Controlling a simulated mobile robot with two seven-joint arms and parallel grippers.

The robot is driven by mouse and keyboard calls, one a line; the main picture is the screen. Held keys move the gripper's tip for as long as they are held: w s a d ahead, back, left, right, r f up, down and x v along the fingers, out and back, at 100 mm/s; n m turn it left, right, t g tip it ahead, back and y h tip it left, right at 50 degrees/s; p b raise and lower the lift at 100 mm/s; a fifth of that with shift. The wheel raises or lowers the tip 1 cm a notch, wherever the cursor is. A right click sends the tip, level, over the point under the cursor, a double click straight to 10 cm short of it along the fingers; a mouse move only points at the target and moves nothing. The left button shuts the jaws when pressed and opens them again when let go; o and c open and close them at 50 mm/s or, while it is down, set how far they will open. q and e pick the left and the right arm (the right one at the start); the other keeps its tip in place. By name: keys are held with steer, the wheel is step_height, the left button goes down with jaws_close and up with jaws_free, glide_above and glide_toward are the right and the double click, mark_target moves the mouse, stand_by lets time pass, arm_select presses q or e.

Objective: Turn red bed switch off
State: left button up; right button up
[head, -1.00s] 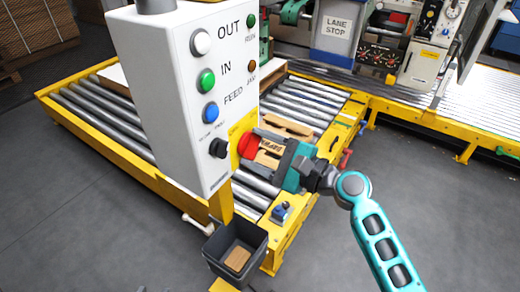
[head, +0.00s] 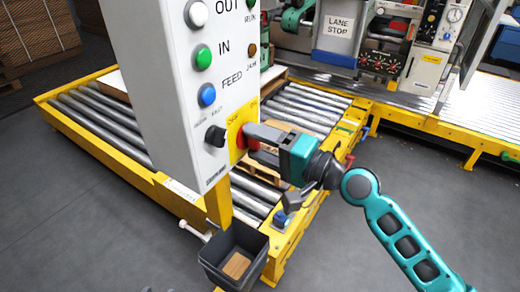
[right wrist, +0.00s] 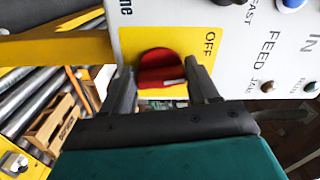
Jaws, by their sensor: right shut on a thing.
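The red bed switch is a round red knob (right wrist: 158,66) on a yellow plate (right wrist: 205,48) on the side of a white control box (head: 160,70). The plate reads OFF beside the knob in the right wrist view, and a pale mark shows on the knob's lower right. In the head view only part of the red knob (head: 238,145) shows behind my fingers. My right gripper (head: 248,138) is shut on the knob, with one finger on each side of it in the right wrist view (right wrist: 163,85).
The box's front carries white, green and blue buttons and a black selector knob (head: 215,136). A dark bin (head: 235,280) hangs below the box. Roller conveyors with yellow frames (head: 160,190) lie behind and below. A LANE STOP panel (head: 338,35) stands behind.

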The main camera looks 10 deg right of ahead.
steer(key=n, duration=0.1)
steer(key=n+b, duration=0.1)
steer(key=n, duration=0.1)
steer(key=shift+f+n+b, duration=0.25)
steer(key=shift+n+b, duration=0.05)
steer(key=shift+n, duration=0.1)
steer(key=shift+n+b, duration=0.5)
steer(key=shift+n, duration=1)
steer(key=o, duration=1.1)
steer(key=shift+c, duration=0.2)
steer(key=shift+d, duration=0.15)
